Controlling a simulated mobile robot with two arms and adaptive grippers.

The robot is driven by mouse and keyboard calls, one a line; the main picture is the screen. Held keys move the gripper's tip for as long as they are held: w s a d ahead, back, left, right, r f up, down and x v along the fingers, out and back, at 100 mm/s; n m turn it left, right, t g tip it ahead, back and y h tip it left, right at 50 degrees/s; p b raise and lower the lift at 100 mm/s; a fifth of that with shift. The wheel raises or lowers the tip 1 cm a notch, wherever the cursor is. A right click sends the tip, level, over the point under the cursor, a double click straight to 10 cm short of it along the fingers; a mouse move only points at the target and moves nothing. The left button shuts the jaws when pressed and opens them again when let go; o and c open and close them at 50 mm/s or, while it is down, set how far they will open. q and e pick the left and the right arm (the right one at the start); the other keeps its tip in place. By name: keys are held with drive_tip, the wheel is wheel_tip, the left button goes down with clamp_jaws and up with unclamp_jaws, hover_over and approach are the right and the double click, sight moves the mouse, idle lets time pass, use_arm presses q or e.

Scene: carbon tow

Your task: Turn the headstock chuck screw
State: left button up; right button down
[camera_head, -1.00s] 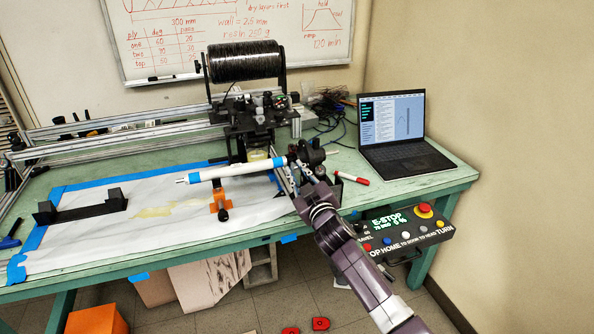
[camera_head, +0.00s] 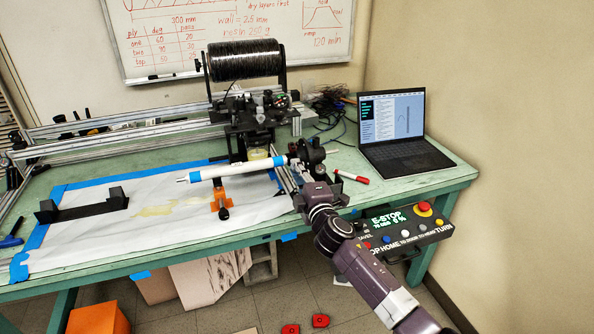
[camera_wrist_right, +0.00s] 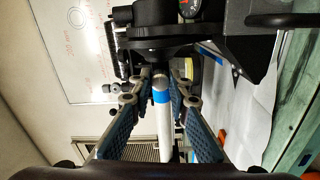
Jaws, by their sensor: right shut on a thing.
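The headstock chuck (camera_head: 312,150) is a dark round assembly at the right end of a white tube (camera_head: 240,169) with blue tape bands near its ends. The tube lies roughly level above the paper-covered table. My right gripper (camera_head: 301,163) is at the chuck. In the right wrist view its two blue-padded fingers (camera_wrist_right: 161,76) reach up to the dark headstock, with the tube passing behind them. The fingers are shut on the chuck screw, which is mostly hidden between the tips. My left gripper is not in view.
An orange support (camera_head: 221,197) stands under the tube. A dark fibre spool (camera_head: 244,60) sits on the carriage behind. A control box (camera_head: 405,228) with an E-stop hangs at the table's front edge.

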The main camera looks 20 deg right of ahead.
drive_tip(key=n+p, duration=0.1)
drive_tip(key=n, duration=1)
drive_tip(key=shift+f+p, duration=0.1)
drive_tip(key=shift+p, duration=0.2)
idle(0.3)
drive_tip(key=c, duration=2.1)
unclamp_jaws()
drive_tip(key=s, duration=1.2)
drive_tip(key=shift+d+f, duration=0.15)
